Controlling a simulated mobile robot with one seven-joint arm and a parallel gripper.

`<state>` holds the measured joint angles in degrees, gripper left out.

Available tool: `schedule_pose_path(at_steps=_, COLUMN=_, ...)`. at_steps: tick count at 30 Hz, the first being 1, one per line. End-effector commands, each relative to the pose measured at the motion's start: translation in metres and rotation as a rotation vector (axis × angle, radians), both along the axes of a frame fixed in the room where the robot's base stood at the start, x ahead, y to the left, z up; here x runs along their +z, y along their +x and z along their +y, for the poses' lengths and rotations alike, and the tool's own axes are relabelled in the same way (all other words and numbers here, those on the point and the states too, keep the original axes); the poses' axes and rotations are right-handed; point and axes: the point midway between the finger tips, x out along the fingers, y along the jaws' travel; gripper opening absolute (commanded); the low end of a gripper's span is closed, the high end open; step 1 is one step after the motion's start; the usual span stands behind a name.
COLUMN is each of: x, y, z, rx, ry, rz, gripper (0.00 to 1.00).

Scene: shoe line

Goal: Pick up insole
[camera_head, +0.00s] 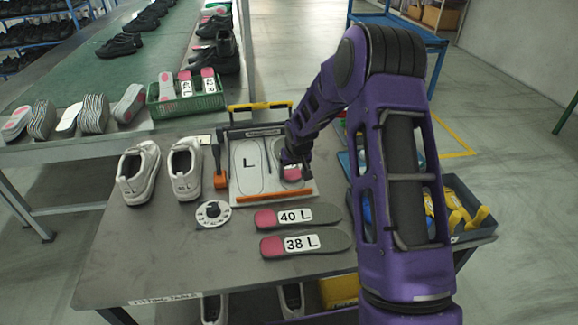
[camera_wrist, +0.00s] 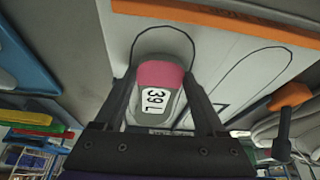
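The grey insole marked 39 L with a pink end lies between the two dark fingers of my gripper (camera_wrist: 159,78) in the wrist view, where its pink end (camera_wrist: 160,74) shows. The fingers stand apart, close along both its sides; I cannot tell whether they clamp it or whether it is lifted. In the head view my gripper (camera_head: 291,164) is low over the right side of the white outline board (camera_head: 262,195), largely covering that insole. Two more insoles, 40 L (camera_head: 325,213) and 38 L (camera_head: 329,242), lie flat on the table in front of the board.
A pair of white shoes (camera_head: 140,175) stands left of the board, near an orange-and-black tool (camera_head: 220,180) and a round dial (camera_head: 213,213). A green crate (camera_head: 205,103) holds insoles behind. A grey bin (camera_head: 474,228) sits right. The front left tabletop is clear.

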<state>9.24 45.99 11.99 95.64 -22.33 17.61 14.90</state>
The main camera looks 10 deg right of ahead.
Motion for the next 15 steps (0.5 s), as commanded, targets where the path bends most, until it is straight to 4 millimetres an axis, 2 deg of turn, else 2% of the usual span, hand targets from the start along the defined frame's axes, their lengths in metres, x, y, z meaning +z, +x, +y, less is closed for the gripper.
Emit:
schedule_pose_path(at_steps=1, x=0.0001, y=-0.0001, z=0.0, rx=0.0, ry=0.0, rz=0.0, gripper=0.59)
schedule_pose_path(at_steps=6, x=0.0001, y=-0.0001, z=0.0, rx=0.0, ry=0.0, rz=0.0, gripper=0.28)
schedule_pose_path(at_steps=8, x=0.0001, y=-0.0002, z=0.0, rx=0.0, ry=0.0, rz=0.0, gripper=0.19)
schedule_pose_path(at_steps=15, x=0.0024, y=0.0001, z=0.0, rx=0.0, ry=0.0, rz=-0.001, gripper=0.18)
